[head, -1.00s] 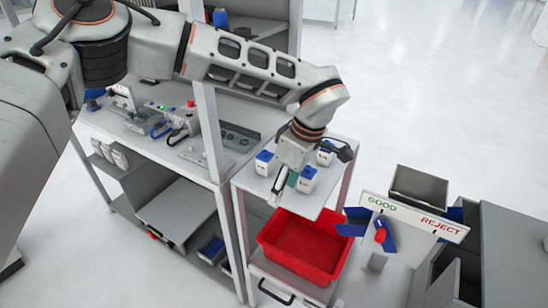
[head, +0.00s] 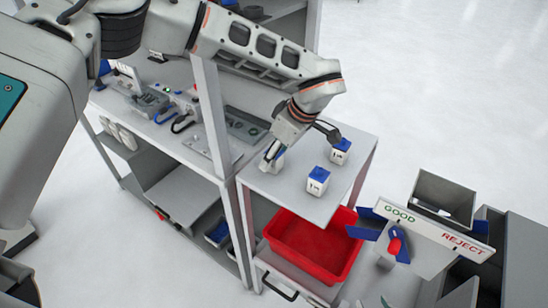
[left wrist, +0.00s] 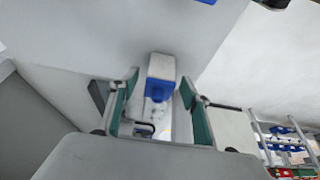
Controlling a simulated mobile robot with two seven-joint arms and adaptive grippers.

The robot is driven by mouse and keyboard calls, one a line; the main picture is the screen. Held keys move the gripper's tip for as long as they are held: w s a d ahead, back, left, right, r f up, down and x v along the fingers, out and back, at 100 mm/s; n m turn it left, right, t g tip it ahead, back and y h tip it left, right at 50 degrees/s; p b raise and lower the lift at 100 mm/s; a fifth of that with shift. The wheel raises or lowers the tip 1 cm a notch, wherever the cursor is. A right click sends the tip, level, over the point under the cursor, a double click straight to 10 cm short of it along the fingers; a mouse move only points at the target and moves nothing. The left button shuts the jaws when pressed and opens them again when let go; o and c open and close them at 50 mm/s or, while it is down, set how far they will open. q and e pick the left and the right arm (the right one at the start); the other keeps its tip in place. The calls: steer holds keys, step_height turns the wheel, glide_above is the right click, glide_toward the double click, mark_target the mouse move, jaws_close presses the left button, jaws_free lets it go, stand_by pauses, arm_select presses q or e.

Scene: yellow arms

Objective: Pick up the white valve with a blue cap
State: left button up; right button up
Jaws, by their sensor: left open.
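Three white valves with blue caps stand on the small grey table (head: 310,205). In the head view, the front valve (head: 317,182) and the back-right valve (head: 340,152) are clear. The left valve is mostly hidden by my left gripper (head: 271,157), whose arm comes in from the upper left. In the left wrist view, a white valve with a blue cap (left wrist: 161,80) stands between the fingers of my left gripper (left wrist: 160,98), which is open. A gap shows beside the valve. I cannot make out my right gripper in the head view.
A red bin (head: 300,243) sits below the small table. A GOOD/REJECT sign (head: 435,225) with a blue and red part stands to the right. A workbench (head: 195,135) with devices and a post are on the left.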

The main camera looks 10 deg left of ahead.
arm_select(q)
steer(key=shift+w+a+f, duration=0.1)
steer(key=shift+a+f, duration=0.1)
steer(key=shift+f, duration=0.35)
steer(key=c, duration=1.2)
steer(key=shift+c, duration=0.2)
steer(key=shift+r, duration=0.1)
